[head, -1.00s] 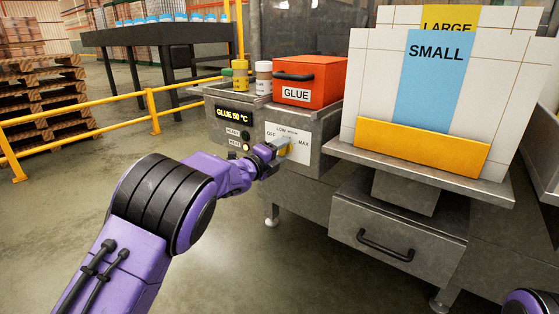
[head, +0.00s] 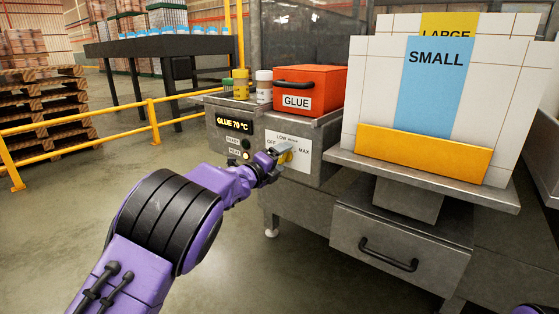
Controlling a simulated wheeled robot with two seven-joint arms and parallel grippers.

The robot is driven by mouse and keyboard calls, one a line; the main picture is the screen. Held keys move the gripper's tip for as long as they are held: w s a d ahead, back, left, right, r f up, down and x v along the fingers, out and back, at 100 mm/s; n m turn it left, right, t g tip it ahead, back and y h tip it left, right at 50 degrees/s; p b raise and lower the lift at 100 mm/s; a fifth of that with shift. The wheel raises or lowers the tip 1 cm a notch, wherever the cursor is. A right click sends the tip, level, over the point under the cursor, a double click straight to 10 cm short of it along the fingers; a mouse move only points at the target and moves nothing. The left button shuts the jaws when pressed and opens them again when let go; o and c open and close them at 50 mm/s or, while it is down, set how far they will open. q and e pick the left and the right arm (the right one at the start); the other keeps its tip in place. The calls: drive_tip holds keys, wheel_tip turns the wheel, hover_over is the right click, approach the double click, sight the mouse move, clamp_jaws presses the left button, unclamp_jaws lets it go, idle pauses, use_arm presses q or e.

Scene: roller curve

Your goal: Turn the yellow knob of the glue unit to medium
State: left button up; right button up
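The glue unit (head: 222,136) is a grey metal box with a display reading "GLUE 70 °C". A white dial plate (head: 303,158) on its front carries OFF, LOW and MAX; another small word near the top is hard to read. The yellow knob (head: 286,155) is on this plate, partly hidden by my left gripper (head: 282,152). The gripper's fingers are at the knob, one along its upper side; I cannot tell how firmly they close on it or exactly where the knob points.
An orange GLUE box (head: 309,89) and small bottles (head: 264,86) stand on top of the unit. At right, a shelf (head: 435,182) holds flat cartons labelled SMALL (head: 438,59) and LARGE. A yellow rail (head: 151,121) and wooden pallets (head: 45,110) are at left.

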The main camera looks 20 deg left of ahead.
use_arm(q)
drive_tip(key=v, duration=1)
drive_tip(key=shift+s, duration=0.2)
